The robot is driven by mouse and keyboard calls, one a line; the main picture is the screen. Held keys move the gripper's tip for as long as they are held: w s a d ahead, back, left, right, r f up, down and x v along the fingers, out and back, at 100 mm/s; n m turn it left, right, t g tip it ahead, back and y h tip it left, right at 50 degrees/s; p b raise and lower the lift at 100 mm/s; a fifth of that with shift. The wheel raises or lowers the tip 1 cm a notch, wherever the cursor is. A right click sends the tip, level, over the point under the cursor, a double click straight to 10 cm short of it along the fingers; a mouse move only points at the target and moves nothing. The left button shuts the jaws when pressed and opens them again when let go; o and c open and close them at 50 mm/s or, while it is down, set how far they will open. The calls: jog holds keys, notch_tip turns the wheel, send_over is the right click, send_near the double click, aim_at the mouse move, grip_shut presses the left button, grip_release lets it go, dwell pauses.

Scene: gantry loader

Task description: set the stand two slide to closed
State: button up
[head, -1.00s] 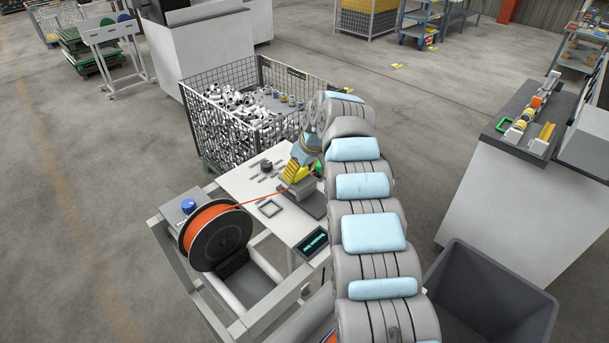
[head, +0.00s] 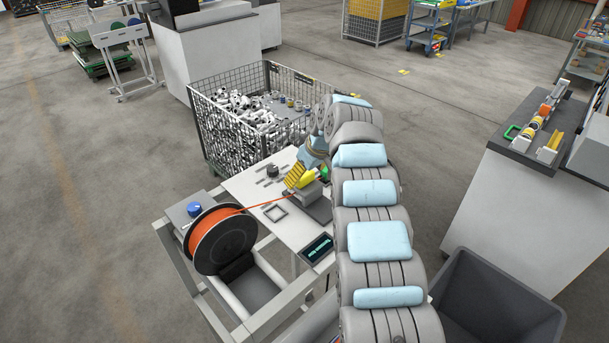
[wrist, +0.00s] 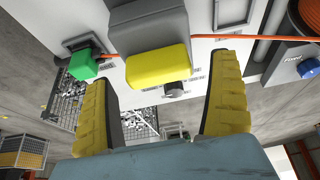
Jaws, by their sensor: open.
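A grey block device with a yellow block (wrist: 158,66) on its end stands on the white stand (head: 250,187); the yellow block also shows in the head view (head: 309,179). It may be the slide, but I see no legible stand label. A green block (wrist: 84,64) sits beside it. My gripper (wrist: 160,72) is open, its ribbed yellow fingers apart on either side of the yellow block in the wrist view. Contact cannot be told. In the head view, my gripper (head: 296,177) is at the device, partly hidden by my arm.
An orange filament spool (head: 221,238) stands front left, its strand running to the device. A small display (head: 317,249) is at the stand's front edge. A wire bin of parts (head: 222,148) is behind, a grey bin (head: 500,300) and a counter (head: 500,205) to the right.

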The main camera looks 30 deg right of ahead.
jog(key=a+v, duration=0.1)
jog(key=v, duration=1)
jog(key=shift+d, duration=0.45)
jog(key=shift+s+r, duration=0.1)
